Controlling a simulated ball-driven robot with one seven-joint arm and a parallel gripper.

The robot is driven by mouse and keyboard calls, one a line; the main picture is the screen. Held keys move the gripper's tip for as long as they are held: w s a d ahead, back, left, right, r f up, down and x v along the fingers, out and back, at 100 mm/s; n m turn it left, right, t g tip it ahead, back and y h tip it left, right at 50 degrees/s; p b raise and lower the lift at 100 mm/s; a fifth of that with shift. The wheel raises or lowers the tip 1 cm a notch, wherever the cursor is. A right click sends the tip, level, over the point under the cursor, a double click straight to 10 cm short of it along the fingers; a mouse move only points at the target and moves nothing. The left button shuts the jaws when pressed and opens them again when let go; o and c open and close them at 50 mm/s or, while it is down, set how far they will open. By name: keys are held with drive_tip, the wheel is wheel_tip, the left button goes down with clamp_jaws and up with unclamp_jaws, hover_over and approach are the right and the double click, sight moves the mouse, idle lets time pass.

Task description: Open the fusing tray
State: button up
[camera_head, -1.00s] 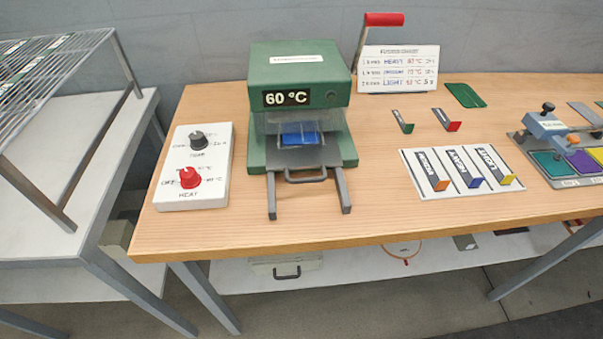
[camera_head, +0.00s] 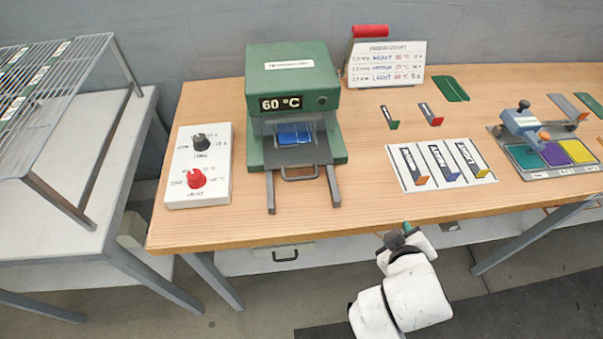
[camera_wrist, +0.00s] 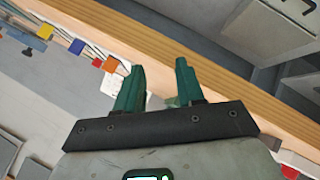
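The green fusing press (camera_head: 293,70) stands at the left of the wooden table with its display reading 60 °C. The fusing tray (camera_head: 290,155) sits low in its front opening between two grey rails, with a bar handle (camera_head: 300,173) facing front. A blue piece (camera_head: 294,134) shows in the opening behind a clear guard. My gripper (camera_head: 397,236) is in front of the table's edge, right of the press and apart from the handle. In the wrist view my gripper (camera_wrist: 157,76) has two green fingers spread, with nothing between them. The tray does not show clearly there.
A white control box (camera_head: 198,168) with black and red knobs is left of the press. A white card (camera_head: 441,165) with colored tags lies to the right. A multi-colored tray fixture (camera_head: 545,150) is farther right. A wire rack (camera_head: 50,80) stands at far left.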

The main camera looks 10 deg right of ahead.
drive_tip(key=w+a+r+n+t+y, duration=0.1)
drive_tip(key=w+a+n+t, duration=0.1)
drive_tip(key=a+n, duration=0.25)
drive_tip(key=w+a+r+n+t, duration=0.1)
drive_tip(key=w+a+n+t, duration=0.15)
drive_tip(key=a, duration=0.35)
drive_tip(key=n+t+y, duration=0.2)
drive_tip(key=n+y, duration=0.1)
drive_tip(key=n, duration=0.3)
approach(302, 193)
wheel_tip(302, 193, up, 4)
drive_tip(key=p+x, duration=0.1)
drive_tip(key=x, duration=0.9)
drive_tip(key=shift+w, duration=0.1)
clamp_jaws()
drive_tip(key=shift+f, duration=0.1)
